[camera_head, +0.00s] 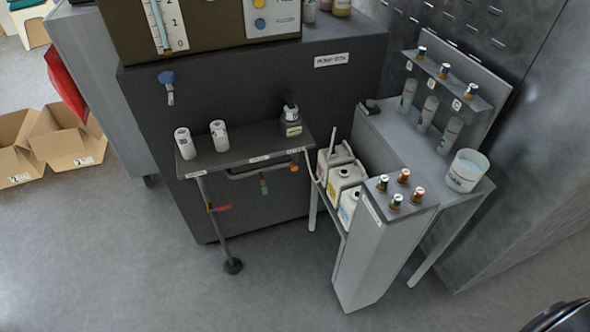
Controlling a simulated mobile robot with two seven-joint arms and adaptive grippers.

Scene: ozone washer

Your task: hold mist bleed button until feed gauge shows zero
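A gauge (168,27) with a light scale marked 2, 1 and 0 is on the dark brown housing at the top left; its top is cut off by the picture edge. A pale blue tube runs beside the scale, and I cannot read its level. Neither of my grippers shows, and nothing is seen touching the buttons.
Below the housing a blue-handled tap (167,79) sticks out. A narrow shelf (250,147) holds small containers. To the right, a grey bench (395,125) holds vials and a white tub (467,171). Cardboard boxes (85,140) lie at left. The front floor is clear.

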